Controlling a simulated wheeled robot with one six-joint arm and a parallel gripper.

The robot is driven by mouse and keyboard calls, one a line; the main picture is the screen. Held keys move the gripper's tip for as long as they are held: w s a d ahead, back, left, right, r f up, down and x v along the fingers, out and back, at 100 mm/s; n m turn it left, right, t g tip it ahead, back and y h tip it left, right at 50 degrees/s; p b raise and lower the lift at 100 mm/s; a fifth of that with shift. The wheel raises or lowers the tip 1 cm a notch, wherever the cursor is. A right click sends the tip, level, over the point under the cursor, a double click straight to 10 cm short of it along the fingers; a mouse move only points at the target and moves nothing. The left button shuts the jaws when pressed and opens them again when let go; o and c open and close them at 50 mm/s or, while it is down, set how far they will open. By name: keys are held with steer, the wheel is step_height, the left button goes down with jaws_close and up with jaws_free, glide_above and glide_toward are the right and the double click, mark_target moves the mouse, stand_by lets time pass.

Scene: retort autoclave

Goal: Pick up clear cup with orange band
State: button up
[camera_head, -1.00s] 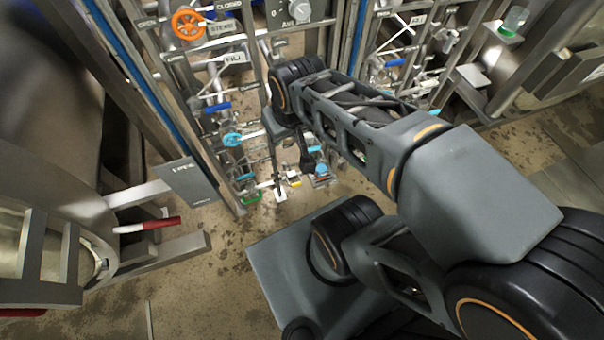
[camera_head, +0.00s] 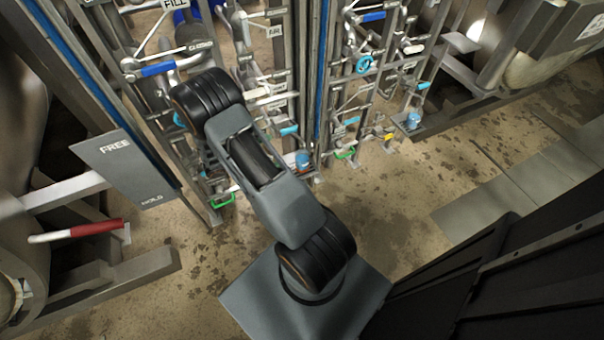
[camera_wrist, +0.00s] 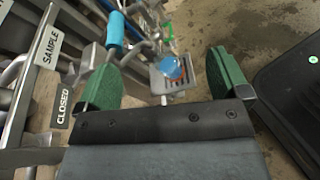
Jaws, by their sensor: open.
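In the wrist view my gripper (camera_wrist: 166,62) is open, with its two green finger pads wide apart and nothing held between them. A small blue-looking cup (camera_wrist: 171,67) shows beyond the gap between the fingers, on a small grey slotted holder (camera_wrist: 158,84). Orange-red shows by the cup's base, but I cannot tell whether it is a band on the cup. In the head view a blue cup-like thing (camera_head: 303,159) shows low on the pipe rack. My gripper is hidden behind my arm there.
A light-blue handle (camera_wrist: 115,34) and a sign reading SAMPLE (camera_wrist: 48,47) are close to the left finger. Pipes and valves (camera_head: 250,80) crowd the rack. A red-handled lever (camera_head: 95,229) juts out at left. Open floor (camera_head: 400,190) lies right of my arm.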

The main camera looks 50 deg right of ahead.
mark_target(297, 164)
step_height(297, 164, down, 20)
steer(key=d+n+t+h+b, duration=0.3)
steer(key=n+t+h+b, duration=0.15)
steer(key=n+b, duration=0.2)
steer(key=shift+n+y, duration=0.25)
steer(key=shift+n, duration=0.2)
steer(key=d, duration=0.4)
steer(key=d+f, duration=0.1)
steer(key=d, duration=0.2)
steer(key=shift+w+b, duration=0.25)
steer(key=shift+b, duration=0.15)
steer(key=shift+d+b, duration=0.95)
steer(key=shift+d, duration=2.05)
steer(key=c, duration=1.1)
steer(key=shift+r, duration=0.15)
